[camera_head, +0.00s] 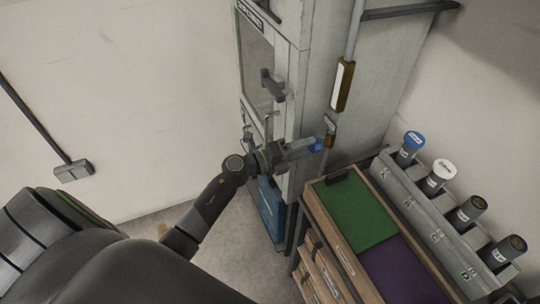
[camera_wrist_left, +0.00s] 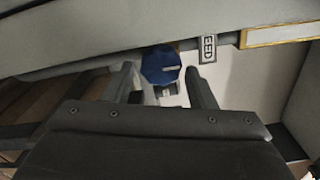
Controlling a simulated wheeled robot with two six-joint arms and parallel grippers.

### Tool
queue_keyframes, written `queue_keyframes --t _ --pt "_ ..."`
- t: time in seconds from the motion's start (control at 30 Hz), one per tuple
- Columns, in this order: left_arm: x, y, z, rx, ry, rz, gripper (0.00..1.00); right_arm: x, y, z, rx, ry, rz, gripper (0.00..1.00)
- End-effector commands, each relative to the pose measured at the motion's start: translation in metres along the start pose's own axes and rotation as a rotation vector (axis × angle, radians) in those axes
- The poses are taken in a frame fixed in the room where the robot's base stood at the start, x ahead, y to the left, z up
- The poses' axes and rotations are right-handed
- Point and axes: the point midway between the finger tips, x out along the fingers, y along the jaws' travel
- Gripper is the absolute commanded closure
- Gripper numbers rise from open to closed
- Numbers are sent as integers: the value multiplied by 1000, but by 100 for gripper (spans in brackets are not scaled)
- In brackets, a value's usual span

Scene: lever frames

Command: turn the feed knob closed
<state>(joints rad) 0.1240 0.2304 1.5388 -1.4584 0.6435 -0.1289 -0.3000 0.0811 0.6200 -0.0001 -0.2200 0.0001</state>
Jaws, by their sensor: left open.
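The feed knob (camera_wrist_left: 160,65) is blue, on a pipe beside a "FEED" label (camera_wrist_left: 208,48) in the left wrist view. In the head view the blue knob (camera_head: 317,146) shows low on the pipe at the cabinet's side, partly covered by my gripper. My left gripper (camera_head: 308,147) is open at the knob. In the left wrist view its two fingertips (camera_wrist_left: 160,72) stand on either side of the knob, with a gap visible on each side. Whether either finger touches it I cannot tell. My right gripper is not in view.
A grey cabinet (camera_head: 289,70) with a door handle stands behind the gripper. A vertical pipe with a framed tag (camera_head: 343,86) runs above the knob.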

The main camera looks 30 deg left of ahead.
Motion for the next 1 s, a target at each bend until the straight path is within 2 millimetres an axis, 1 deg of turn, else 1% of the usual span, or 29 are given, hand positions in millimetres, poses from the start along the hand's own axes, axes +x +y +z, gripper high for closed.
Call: queue_keyframes --t 0.03,0.3,0.4,0.5,0.6,0.7,0.83,1.0 --pt "-12 3 -1 1 1 4 49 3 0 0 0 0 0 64" --pt "-79 5 -2 3 2 6 49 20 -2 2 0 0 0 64" --pt "-103 5 -2 3 4 6 49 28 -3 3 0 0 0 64" --pt "-122 5 -2 3 3 6 49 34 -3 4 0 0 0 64" --pt "-136 4 -1 2 3 5 49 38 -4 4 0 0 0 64" --pt "-146 3 -1 2 2 4 49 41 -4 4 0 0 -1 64" --pt "-152 1 -1 1 2 2 49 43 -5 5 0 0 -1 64" --pt "-154 0 0 0 1 2 49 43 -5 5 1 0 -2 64"
